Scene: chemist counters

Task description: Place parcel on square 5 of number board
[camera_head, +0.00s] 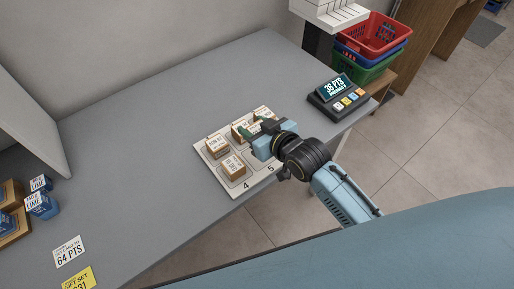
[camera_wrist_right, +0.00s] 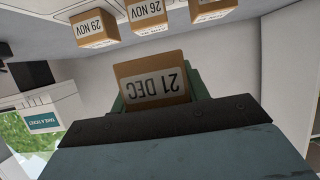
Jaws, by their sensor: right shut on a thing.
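The number board (camera_head: 212,174) is a pale panel on the counter with numbered squares. A brown parcel (camera_head: 232,168) sits above the printed 4. More labelled parcels stand along the board's back row, such as this one (camera_head: 216,149). Square 5's number (camera_head: 270,168) shows at the front edge; my right gripper (camera_head: 256,134) is over the board just behind it and hides part of that area. In the right wrist view it is shut on a brown parcel marked 21 DEC (camera_wrist_right: 155,84). I cannot tell the gap between this parcel and the board. My left gripper is out of view.
Red, blue and green baskets (camera_head: 372,38) are stacked beyond the counter. Blue boxes (camera_head: 40,205) and price cards (camera_head: 69,252) are at the left. The counter's middle (camera_head: 150,130) is clear.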

